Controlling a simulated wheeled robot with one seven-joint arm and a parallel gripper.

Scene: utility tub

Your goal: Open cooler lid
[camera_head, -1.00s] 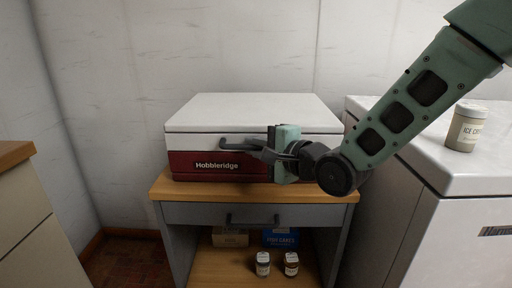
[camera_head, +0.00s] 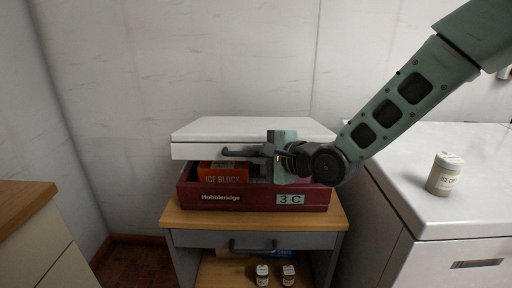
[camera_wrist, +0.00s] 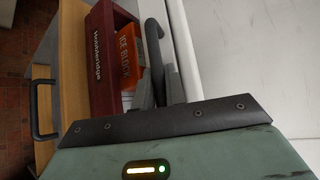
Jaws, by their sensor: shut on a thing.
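The cooler has a dark red body (camera_head: 186,194) marked Hobbleridge and a white lid (camera_head: 250,130). The lid's front edge is raised off the body, leaving a gap at the front. Through the gap an orange ice block box (camera_head: 222,173) shows inside; it also shows in the wrist view (camera_wrist: 128,55). My gripper (camera_head: 262,152) is shut on the dark lid handle (camera_head: 235,152) at the lid's front. In the wrist view the handle (camera_wrist: 153,40) runs up from the fingers, beside the lid's white edge. The back of the cooler's inside is hidden.
The cooler stands on a wooden-topped cabinet (camera_head: 175,218) with a drawer handle. Two small jars (camera_head: 262,275) stand on its lower shelf. A white chest (camera_head: 420,190) at the right carries a jar (camera_head: 444,174). A wooden-topped counter (camera_head: 25,205) is at the left.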

